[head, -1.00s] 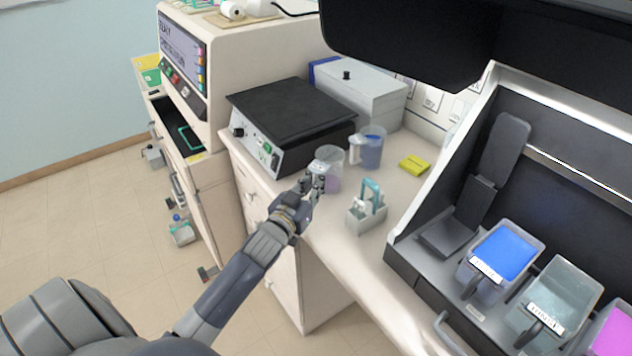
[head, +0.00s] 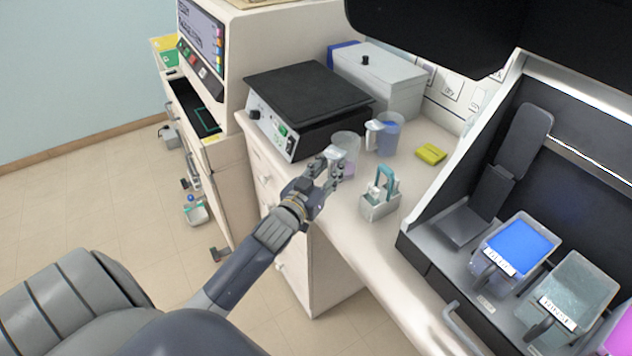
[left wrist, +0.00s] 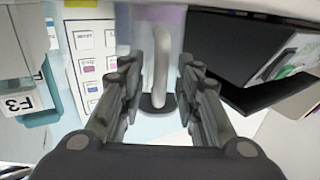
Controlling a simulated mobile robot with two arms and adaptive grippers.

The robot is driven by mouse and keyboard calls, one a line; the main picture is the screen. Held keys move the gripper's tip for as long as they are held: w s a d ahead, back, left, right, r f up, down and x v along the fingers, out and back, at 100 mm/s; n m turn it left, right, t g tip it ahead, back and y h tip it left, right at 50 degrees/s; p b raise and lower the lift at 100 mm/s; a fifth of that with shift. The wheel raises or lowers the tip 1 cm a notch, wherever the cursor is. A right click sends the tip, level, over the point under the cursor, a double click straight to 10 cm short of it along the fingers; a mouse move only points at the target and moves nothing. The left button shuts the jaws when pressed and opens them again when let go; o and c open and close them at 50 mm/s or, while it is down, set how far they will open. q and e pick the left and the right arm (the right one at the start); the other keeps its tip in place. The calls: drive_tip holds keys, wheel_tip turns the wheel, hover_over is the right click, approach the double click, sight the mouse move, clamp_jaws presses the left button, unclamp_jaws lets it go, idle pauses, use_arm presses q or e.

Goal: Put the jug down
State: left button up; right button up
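A clear jug (head: 348,146) with a pale purple tint low inside stands upright, as far as I can tell, on the white counter near its front edge. My left gripper (head: 326,170) is at the handle side of this jug, and its fingers partly hide the jug. In the left wrist view my left gripper (left wrist: 158,85) is open, with the pale jug handle (left wrist: 160,55) between the spread fingers and gaps on both sides. A second jug (head: 387,136) with blue liquid stands just behind to the right. My right gripper is not in view.
A black-topped device (head: 308,95) stands close behind the jug. A small rack with a teal handle (head: 380,199) and a yellow block (head: 431,153) stand to the right. Staining tubs, including a blue one (head: 516,250), are further right.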

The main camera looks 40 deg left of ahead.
use_arm(q)
drive_tip(key=s+b, duration=0.1)
drive_tip(key=s, duration=1)
drive_tip(key=shift+d+b, duration=0.3)
drive_tip(key=shift+d, duration=0.15)
drive_tip(key=shift+s, duration=0.15)
